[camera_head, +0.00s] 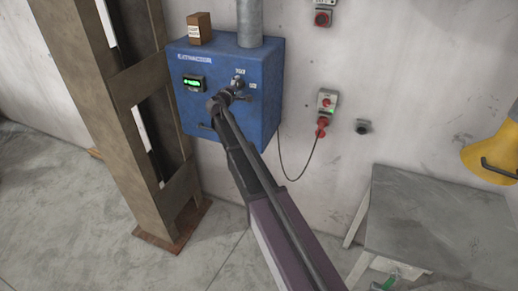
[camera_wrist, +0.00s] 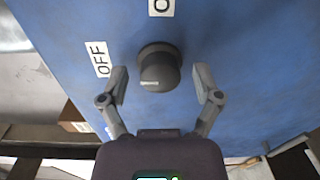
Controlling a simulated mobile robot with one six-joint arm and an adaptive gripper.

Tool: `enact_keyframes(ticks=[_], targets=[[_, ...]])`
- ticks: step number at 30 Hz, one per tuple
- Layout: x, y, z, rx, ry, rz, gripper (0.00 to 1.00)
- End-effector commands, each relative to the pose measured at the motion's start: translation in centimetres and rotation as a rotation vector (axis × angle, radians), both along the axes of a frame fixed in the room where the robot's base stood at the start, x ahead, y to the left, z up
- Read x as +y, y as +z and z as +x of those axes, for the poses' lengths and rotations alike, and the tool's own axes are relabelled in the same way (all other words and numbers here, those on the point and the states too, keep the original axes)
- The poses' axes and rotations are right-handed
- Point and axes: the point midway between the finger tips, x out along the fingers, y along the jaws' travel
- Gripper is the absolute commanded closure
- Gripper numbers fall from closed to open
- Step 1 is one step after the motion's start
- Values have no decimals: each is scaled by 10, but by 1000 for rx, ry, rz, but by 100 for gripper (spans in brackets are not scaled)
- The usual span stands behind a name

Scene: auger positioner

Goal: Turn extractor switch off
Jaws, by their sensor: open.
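The extractor box (camera_head: 262,115) is blue and hangs on the wall in the head view, with a lit green display (camera_head: 194,84). Its dark round switch knob (camera_wrist: 160,68) is in the upper middle of the wrist view. An OFF label (camera_wrist: 98,58) is left of the knob, and a partly cut-off label (camera_wrist: 161,7) starting with O is above it. A small pale mark shows on the knob; I cannot tell which setting it points to. My gripper (camera_wrist: 161,79) is open, with one finger on each side of the knob and visible gaps. In the head view my gripper (camera_head: 228,96) partly hides the box front.
A brown steel post (camera_head: 110,95) stands left of the box. A wall socket with a red plug (camera_head: 322,127) and cable is to the right. A grey table (camera_head: 440,220) stands lower right.

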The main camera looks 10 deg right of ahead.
Motion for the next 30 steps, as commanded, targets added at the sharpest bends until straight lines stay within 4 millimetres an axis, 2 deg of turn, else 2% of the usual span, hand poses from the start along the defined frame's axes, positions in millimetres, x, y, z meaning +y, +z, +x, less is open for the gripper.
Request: enact_keyframes(ticks=[30], targets=[[-1, 1, 0, -377, 0, 517, 18]])
